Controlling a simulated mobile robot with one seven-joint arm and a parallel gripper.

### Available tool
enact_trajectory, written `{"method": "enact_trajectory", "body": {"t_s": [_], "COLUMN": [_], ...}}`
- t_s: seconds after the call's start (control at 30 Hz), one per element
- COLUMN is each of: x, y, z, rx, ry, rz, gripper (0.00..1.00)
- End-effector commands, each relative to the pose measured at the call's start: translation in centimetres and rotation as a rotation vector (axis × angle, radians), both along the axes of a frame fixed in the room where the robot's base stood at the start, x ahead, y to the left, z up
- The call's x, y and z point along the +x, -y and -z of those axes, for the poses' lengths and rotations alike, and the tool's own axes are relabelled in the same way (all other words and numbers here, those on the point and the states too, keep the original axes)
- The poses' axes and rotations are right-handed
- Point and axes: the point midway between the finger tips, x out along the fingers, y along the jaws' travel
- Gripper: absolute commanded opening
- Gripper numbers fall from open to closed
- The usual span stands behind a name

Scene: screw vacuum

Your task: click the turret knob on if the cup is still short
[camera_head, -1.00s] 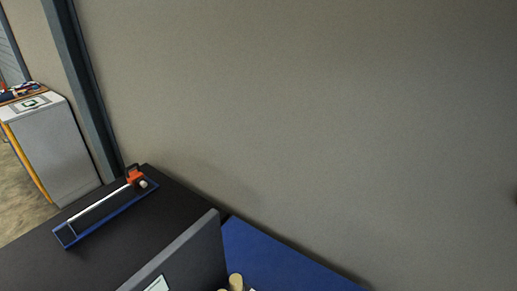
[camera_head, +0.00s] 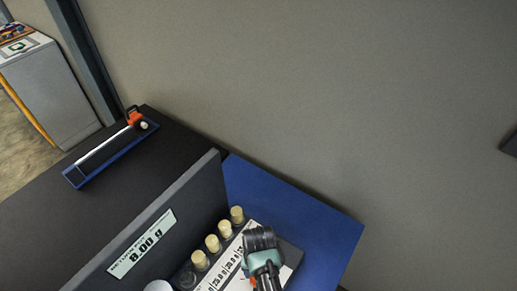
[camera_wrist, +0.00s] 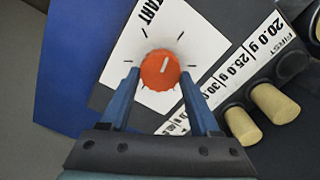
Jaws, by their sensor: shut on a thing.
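The orange turret knob (camera_wrist: 160,70) has a white pointer line and sits on a white dial plate with black tick marks and the word START. My gripper (camera_wrist: 159,76) has its two blue fingers on either side of the knob, shut on it. A sign (camera_head: 142,244) on the dark panel reads 8.00 g. A pale round thing (camera_head: 158,287) is cut off at the bottom edge; I cannot tell whether it is the cup.
Several wooden-topped pegs (camera_head: 212,243) stand in a row beside the label strip (camera_wrist: 228,78), marked 20.0 g, 25.0 g and 30. The upright dark panel (camera_head: 190,200) stands left of them. A blue tray with an orange part (camera_head: 136,119) lies farther left. The blue mat (camera_head: 290,205) is clear.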

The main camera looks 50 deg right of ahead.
Motion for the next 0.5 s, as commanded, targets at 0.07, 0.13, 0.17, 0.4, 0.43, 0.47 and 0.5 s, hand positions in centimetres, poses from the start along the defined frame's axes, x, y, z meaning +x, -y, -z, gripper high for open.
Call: {"method": "enact_trajectory", "body": {"t_s": [0.07, 0.13, 0.17, 0.4, 0.43, 0.47, 0.5], "x": [0.09, 0.08, 0.07, 0.01, 0.01, 0.01, 0.01], "y": [0.07, 0.09, 0.1, 0.15, 0.16, 0.16, 0.17], "z": [-0.26, -0.23, -0.21, -0.17, -0.16, -0.16, -0.15], "rx": [-0.003, -0.003, -0.003, -0.003, -0.004, -0.004, -0.004], "ry": [0.002, 0.002, 0.002, 0.002, 0.002, 0.002, 0.002], "rz": [0.054, 0.097, 0.115, 0.211, 0.218, 0.225, 0.233], "gripper": [0.07, 0.07, 0.07, 0.07, 0.07, 0.07, 0.07]}}
